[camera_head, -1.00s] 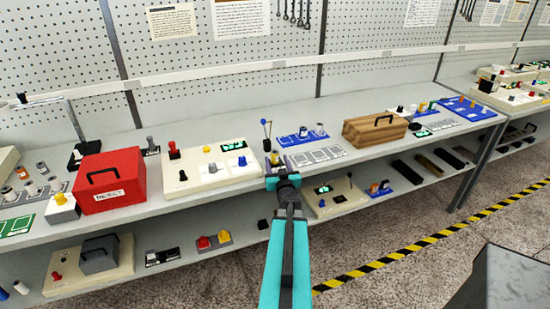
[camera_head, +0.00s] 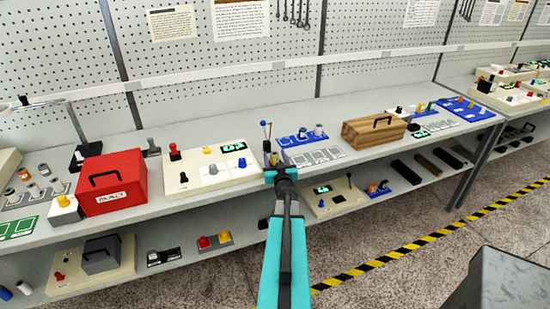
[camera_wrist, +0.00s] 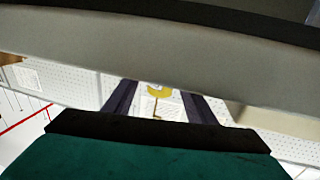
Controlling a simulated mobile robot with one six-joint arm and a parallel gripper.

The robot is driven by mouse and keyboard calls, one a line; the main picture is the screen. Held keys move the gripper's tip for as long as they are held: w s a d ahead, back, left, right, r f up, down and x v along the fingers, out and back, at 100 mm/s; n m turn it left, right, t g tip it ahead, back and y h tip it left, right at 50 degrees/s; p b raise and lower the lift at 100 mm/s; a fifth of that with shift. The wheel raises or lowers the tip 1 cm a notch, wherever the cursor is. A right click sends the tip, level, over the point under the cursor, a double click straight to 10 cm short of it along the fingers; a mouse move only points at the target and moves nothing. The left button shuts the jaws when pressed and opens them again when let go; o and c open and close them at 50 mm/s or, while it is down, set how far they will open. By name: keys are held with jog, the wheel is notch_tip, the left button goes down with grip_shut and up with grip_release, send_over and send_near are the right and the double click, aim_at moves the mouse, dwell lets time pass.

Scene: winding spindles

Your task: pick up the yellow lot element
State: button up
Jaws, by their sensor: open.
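My gripper (camera_head: 271,153) is at the front edge of the upper shelf, between the white control panel and the blue bobbin tray. Its dark fingers stand apart in the wrist view (camera_wrist: 160,98). A yellow round thing (camera_wrist: 160,89) shows between and beyond them, partly cut off by a grey band; I cannot tell whether it is the yellow lot element. In the head view, yellow pieces include a knob on a white box (camera_head: 63,201) and a knob on the control panel (camera_head: 207,149). My arm hides part of the shelf front.
The white control panel (camera_head: 190,183) lies left of my gripper, with a red box (camera_head: 125,190) farther left. The blue bobbin tray (camera_head: 290,140) and a wooden box (camera_head: 365,134) stand right. A lower shelf (camera_head: 190,258) holds more items.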

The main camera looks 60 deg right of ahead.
jog(key=shift+w+d, duration=0.2)
dwell(0.5)
jog(key=c, duration=1.2)
jog(key=shift+c, duration=0.2)
